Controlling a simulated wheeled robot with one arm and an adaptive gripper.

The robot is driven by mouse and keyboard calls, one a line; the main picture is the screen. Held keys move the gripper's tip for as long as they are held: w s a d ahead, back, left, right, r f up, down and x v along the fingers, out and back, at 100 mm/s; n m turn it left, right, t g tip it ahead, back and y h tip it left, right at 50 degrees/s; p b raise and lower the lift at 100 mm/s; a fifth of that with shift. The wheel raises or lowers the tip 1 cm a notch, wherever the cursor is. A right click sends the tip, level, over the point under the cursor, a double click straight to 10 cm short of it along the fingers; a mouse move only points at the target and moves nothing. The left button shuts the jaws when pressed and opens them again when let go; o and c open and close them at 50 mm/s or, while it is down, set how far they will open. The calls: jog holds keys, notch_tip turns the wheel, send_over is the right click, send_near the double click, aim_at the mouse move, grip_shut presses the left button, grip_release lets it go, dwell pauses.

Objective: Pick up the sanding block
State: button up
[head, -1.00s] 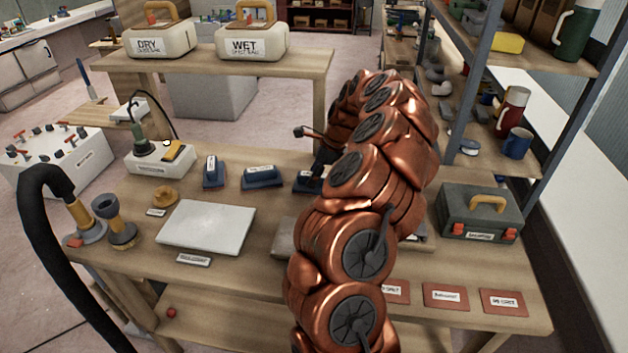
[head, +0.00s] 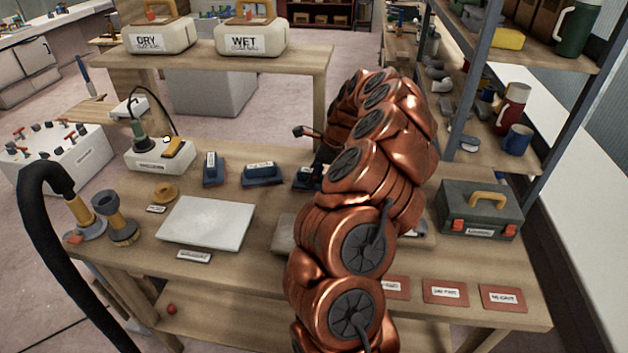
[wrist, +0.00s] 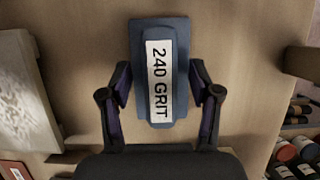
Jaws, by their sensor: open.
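A dark blue sanding block labelled "240 GRIT" (wrist: 160,70) lies on the wooden bench in the wrist view. My gripper (wrist: 158,85) is open above it, with one finger on each side of the block. I cannot tell whether the fingers touch it. In the head view, part of a dark blue block (head: 306,177) shows beside my arm, which hides the gripper. Two more blue blocks with white labels stand to its left, one upright-looking (head: 213,170) and one lying lengthwise (head: 262,174).
A white slab (head: 207,223) lies left of my arm. A grey toolbox (head: 480,212) stands at the right. Red labelled cards (head: 445,291) line the front edge. A raised shelf with DRY (head: 160,37) and WET (head: 252,38) boxes stands behind. A shelf rack (head: 477,80) rises at the back right.

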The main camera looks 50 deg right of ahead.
aim_at(310, 170)
jog(key=shift+c, duration=0.4)
grip_shut()
jog(key=shift+r, duration=0.1)
jog(key=shift+r+b, duration=0.75)
jog(key=shift+r, duration=1.15)
jog(key=s+a+b, duration=0.1)
jog(key=s+a, duration=0.2)
jog(key=a, duration=0.1)
jog(key=s+a+r+b, duration=0.1)
jog(key=s+a, duration=0.2)
jog(key=a, duration=0.1)
jog(key=s+a+b, duration=0.2)
jog(key=s+a, duration=0.2)
jog(key=shift+a+r, duration=0.25)
jog(key=shift+a, duration=0.05)
